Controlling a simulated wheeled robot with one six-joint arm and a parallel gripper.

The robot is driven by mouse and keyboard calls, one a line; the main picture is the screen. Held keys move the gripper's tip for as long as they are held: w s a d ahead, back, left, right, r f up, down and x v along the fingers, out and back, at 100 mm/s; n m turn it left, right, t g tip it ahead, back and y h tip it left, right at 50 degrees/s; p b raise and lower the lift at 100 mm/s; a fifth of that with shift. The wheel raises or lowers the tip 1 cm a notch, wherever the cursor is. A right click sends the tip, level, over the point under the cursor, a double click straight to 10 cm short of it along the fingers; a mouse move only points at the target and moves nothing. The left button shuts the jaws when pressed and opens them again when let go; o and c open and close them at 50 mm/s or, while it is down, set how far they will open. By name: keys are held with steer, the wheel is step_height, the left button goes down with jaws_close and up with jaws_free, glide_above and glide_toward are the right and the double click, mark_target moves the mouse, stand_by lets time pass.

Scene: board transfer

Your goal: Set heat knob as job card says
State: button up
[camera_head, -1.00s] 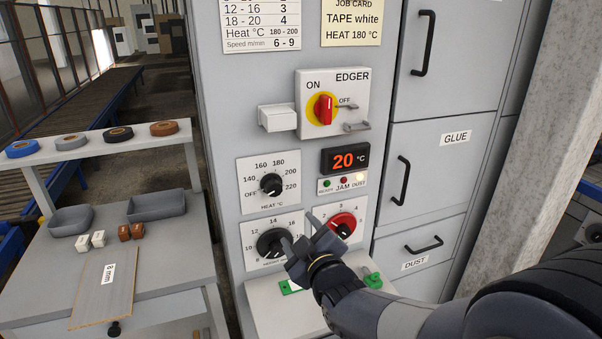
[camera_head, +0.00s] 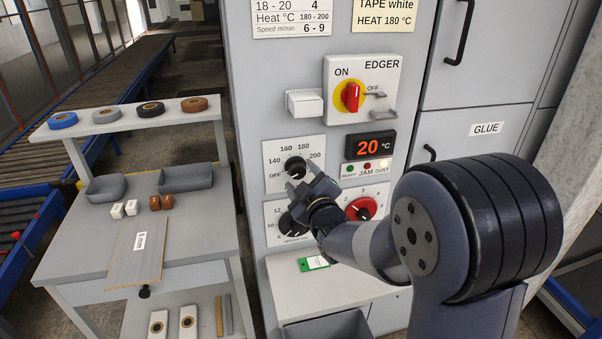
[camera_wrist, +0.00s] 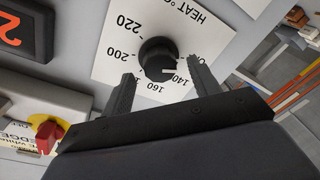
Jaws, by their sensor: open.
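The heat knob (camera_head: 295,167) is a black round knob on a white dial plate (camera_head: 277,149) on the grey machine front. In the wrist view the knob (camera_wrist: 158,55) lies just beyond and between my fingertips, with "160" and "140" by its lower right. A white mark on it shows near the "140" side; its exact setting is hard to tell. My gripper (camera_head: 302,178) is open and empty, in front of the dial's lower right; its fingers (camera_wrist: 160,70) show no clear contact with the knob. The job card (camera_head: 396,16) reads TAPE white, HEAT 180 °C.
A red display (camera_head: 370,146) reads 20 °C. Above is the red EDGER switch (camera_head: 351,97). Below are a black dial (camera_head: 291,224) and a red knob (camera_head: 361,208). A side table (camera_head: 90,255) holds tape rolls, bins and a board.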

steer(key=shift+w+a, duration=0.2)
steer(key=shift+w, duration=0.3)
steer(key=shift+c, duration=0.5)
steer(key=c, duration=0.9)
